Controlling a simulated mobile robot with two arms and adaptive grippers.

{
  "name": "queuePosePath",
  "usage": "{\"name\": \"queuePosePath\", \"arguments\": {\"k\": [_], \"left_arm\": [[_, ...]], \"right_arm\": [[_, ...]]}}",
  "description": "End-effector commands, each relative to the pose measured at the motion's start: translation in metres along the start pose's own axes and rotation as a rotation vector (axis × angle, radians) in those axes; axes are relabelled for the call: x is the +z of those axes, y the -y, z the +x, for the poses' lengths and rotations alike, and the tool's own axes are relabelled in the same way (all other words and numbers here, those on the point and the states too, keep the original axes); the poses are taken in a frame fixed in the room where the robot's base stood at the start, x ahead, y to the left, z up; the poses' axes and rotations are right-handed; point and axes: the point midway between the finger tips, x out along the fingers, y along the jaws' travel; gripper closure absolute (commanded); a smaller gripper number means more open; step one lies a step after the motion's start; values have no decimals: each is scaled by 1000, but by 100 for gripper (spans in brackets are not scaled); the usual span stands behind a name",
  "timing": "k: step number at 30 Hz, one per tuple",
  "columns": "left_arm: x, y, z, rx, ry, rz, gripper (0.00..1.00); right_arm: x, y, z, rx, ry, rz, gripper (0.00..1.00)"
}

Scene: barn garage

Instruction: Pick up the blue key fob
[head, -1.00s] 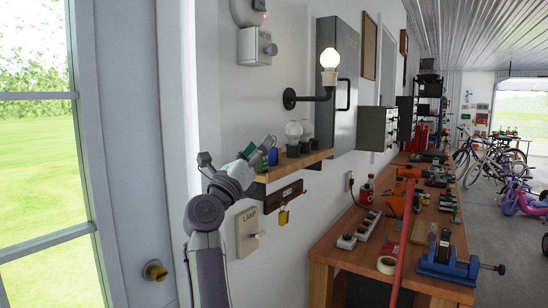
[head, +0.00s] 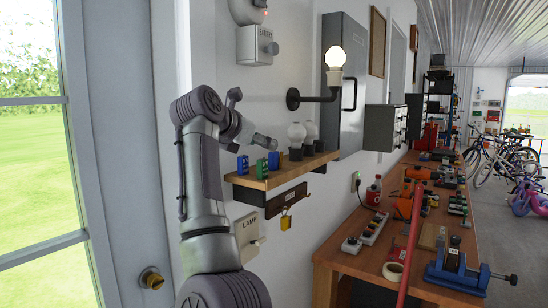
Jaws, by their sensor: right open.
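A small wooden wall shelf (head: 252,182) holds a small blue item (head: 242,164) at its left end, a green item (head: 262,168) beside it, and another blue item (head: 274,160) behind the green one. They are too small to tell which blue item is the key fob. My right gripper (head: 266,143) is above and behind these items, apart from them as far as I can see. It is open, seen small and mostly end-on, with nothing visible in it. My left gripper is not in view.
Two bulbs (head: 297,136) stand on the shelf's right part, and a lit wall lamp (head: 335,57) is above. A hook rail with a yellow padlock (head: 286,222) hangs below. A cluttered workbench (head: 330,258) runs along the wall at right. A door is at left.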

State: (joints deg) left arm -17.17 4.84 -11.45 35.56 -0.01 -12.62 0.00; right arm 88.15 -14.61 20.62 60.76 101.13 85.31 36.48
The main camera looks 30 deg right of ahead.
Motion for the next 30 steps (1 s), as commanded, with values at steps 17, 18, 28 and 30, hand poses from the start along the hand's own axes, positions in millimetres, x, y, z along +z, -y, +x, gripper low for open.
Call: {"name": "queuePosePath", "arguments": {"k": [17, 18, 28, 30], "left_arm": [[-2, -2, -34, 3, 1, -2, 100], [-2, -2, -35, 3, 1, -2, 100], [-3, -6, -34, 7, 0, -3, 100], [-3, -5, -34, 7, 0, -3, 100]], "right_arm": [[2, 4, 64, -2, 3, -3, 48], [1, 4, 67, -1, 3, -2, 48], [-1, 4, 70, 0, 2, -1, 58], [-1, 4, 70, 0, 2, -1, 69]]}}
